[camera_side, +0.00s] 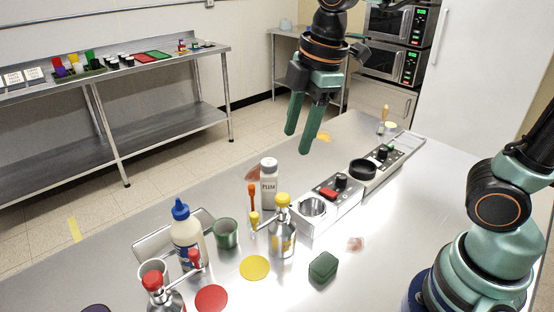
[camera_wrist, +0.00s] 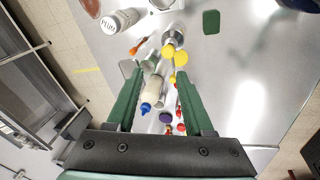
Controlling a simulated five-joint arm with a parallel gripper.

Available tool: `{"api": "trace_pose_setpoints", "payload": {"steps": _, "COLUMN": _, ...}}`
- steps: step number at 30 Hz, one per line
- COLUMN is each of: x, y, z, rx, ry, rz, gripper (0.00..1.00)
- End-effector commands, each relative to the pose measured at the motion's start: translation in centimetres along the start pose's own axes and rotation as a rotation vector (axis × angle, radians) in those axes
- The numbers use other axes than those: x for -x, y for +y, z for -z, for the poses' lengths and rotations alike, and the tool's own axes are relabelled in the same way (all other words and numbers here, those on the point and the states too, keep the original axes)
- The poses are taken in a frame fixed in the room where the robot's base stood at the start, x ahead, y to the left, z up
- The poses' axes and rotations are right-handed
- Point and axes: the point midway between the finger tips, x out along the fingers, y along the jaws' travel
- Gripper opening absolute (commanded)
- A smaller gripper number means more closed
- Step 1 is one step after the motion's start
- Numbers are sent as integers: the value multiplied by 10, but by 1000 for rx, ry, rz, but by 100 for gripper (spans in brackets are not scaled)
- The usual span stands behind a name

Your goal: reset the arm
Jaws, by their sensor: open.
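My gripper (camera_side: 305,130) hangs high above the metal table in the side view, with its two green fingers pointing down and a little apart. It is open and holds nothing. In the wrist view my gripper (camera_wrist: 156,88) shows its two green fingers spread wide, with the table far below between them. The table top (camera_side: 375,260) is bare under part of the arm.
The air around my gripper is clear.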

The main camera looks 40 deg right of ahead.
Motion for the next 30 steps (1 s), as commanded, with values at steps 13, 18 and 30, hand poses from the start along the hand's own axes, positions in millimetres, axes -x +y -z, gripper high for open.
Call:
{"api": "trace_pose_setpoints", "payload": {"steps": 13, "x": -5, "y": -16, "z": -87, "rx": -1116, "ry": 166, "rz": -205, "gripper": 52}}
{"api": "trace_pose_setpoints", "payload": {"steps": 18, "x": -7, "y": -18, "z": -96, "rx": -1250, "ry": 198, "rz": -223, "gripper": 52}}
{"api": "trace_pose_setpoints", "payload": {"steps": 30, "x": -7, "y": -18, "z": -96, "rx": -1253, "ry": 199, "rz": -223, "gripper": 52}}
